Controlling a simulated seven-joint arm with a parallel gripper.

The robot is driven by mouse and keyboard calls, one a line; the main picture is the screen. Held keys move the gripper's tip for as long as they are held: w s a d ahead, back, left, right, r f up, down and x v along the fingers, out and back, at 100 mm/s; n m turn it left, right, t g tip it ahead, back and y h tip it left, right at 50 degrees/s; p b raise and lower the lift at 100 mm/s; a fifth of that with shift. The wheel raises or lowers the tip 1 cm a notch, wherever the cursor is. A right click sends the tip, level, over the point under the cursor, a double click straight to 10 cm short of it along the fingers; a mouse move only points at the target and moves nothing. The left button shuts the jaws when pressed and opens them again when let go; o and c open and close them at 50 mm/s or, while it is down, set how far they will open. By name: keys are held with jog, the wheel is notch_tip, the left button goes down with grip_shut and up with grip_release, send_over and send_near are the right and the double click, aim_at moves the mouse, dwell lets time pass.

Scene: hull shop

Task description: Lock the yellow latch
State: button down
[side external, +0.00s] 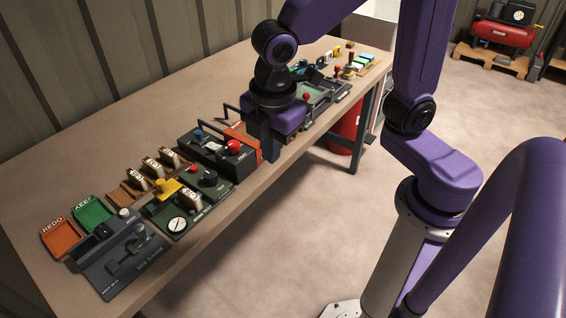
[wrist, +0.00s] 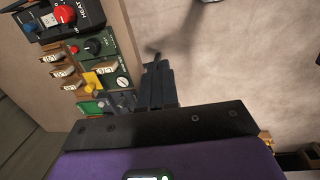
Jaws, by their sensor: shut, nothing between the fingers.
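The yellow latch (side external: 167,187) sits on a green panel (side external: 212,207) toward the near left part of the bench in the side view. It also shows in the wrist view (wrist: 93,80), left of my fingers. My gripper (side external: 270,156) is shut and empty. It is above the bench's front edge, right of the latch and apart from it, beside the black box with the red knob. In the wrist view my dark fingers (wrist: 160,84) point away from the camera, right of the green panel. Whether the latch is locked cannot be told.
The black box (side external: 216,155) with red and blue knobs stands between my gripper and the latch panel. White-labelled blocks (side external: 155,168) stand behind the latch. Orange (side external: 61,238) and green (side external: 91,212) trays and a grey gauge panel (side external: 118,254) lie at the left. The bench's back strip (side external: 100,150) is clear.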

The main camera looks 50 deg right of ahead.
jog(key=s+d+f+m+g+y, duration=0.15)
jog(key=s+d+m, duration=0.35)
jog(key=s+d, duration=0.65)
jog(key=w+a+f+n+t+h, duration=0.3)
jog(key=w+a+n, duration=1.1)
jog(key=w+a, duration=1.5)
send_over(163, 194)
jog(key=s+a, duration=0.2)
jog(key=s, duration=0.1)
jog(key=shift+h, duration=0.45)
jog(key=f, duration=0.9)
jog(key=shift+w+a+f, duration=0.1)
jog(key=shift+w+a, duration=0.05)
jog(key=shift+w, duration=0.1)
jog(key=shift+w+d, duration=0.35)
jog(key=shift+w, duration=0.05)
